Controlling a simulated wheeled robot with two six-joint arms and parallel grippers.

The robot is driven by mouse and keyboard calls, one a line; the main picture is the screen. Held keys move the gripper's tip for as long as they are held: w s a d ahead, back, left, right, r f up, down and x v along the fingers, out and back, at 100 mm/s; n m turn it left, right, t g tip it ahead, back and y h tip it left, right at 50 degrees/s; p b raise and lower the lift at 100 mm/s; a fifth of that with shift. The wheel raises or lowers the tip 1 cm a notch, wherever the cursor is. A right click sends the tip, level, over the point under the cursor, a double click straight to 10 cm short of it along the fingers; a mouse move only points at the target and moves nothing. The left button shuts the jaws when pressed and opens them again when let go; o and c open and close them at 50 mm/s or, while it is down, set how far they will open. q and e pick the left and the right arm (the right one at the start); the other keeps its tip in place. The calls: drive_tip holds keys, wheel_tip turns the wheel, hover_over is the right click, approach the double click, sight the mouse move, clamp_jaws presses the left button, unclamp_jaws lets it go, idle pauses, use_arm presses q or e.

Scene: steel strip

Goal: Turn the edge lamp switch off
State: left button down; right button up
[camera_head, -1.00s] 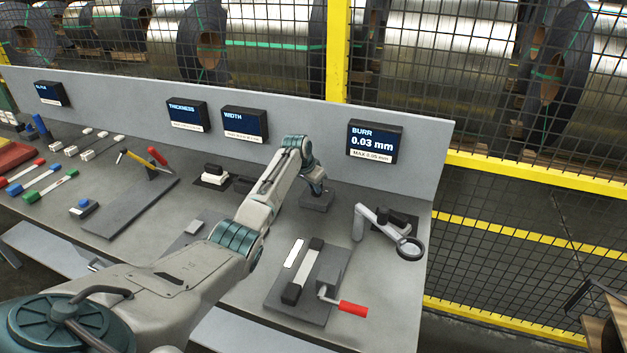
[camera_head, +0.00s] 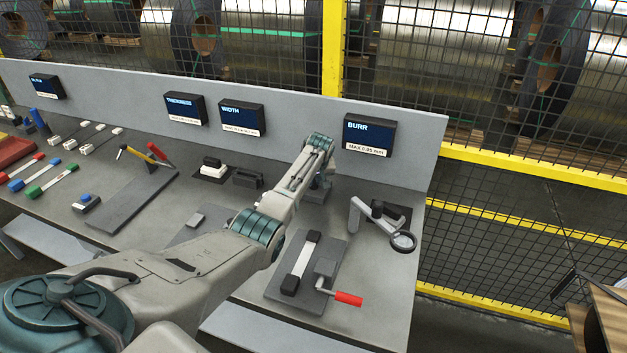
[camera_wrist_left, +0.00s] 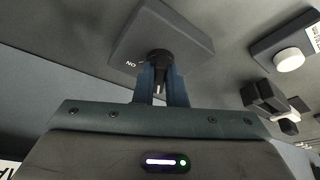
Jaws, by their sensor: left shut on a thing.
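The edge lamp switch is a dark grey box with a round black knob (camera_wrist_left: 160,57) on its face and letters reading "ON" upside down beside it in the left wrist view. My left gripper (camera_wrist_left: 161,85) is shut on this knob, with a finger on each side. In the head view my left arm reaches over the bench to the switch box (camera_head: 318,195) below the burr display (camera_head: 369,134), and the arm largely hides it. The burr display shows its title and limit line but no reading. My right gripper is not in view.
A magnifier on a bent grey arm (camera_head: 402,241) stands right of the switch. A dark plate with a strip and a red-handled crank (camera_head: 347,299) lies in front. A grey back panel (camera_head: 290,155) rises behind, with yellow-framed mesh fencing beyond.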

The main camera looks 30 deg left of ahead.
use_arm(q)
drive_tip(key=shift+w+d+n+g+b, duration=0.1)
drive_tip(key=shift+n+g+b, duration=0.2)
drive_tip(key=shift+n, duration=0.6)
drive_tip(key=shift+y, duration=0.3)
drive_tip(key=c, duration=1.5)
unclamp_jaws()
drive_tip(key=shift+r, duration=0.15)
drive_tip(key=b+v, duration=0.2)
drive_tip(key=v, duration=0.8)
drive_tip(key=shift+d+r, duration=0.1)
drive_tip(key=shift+r, duration=0.2)
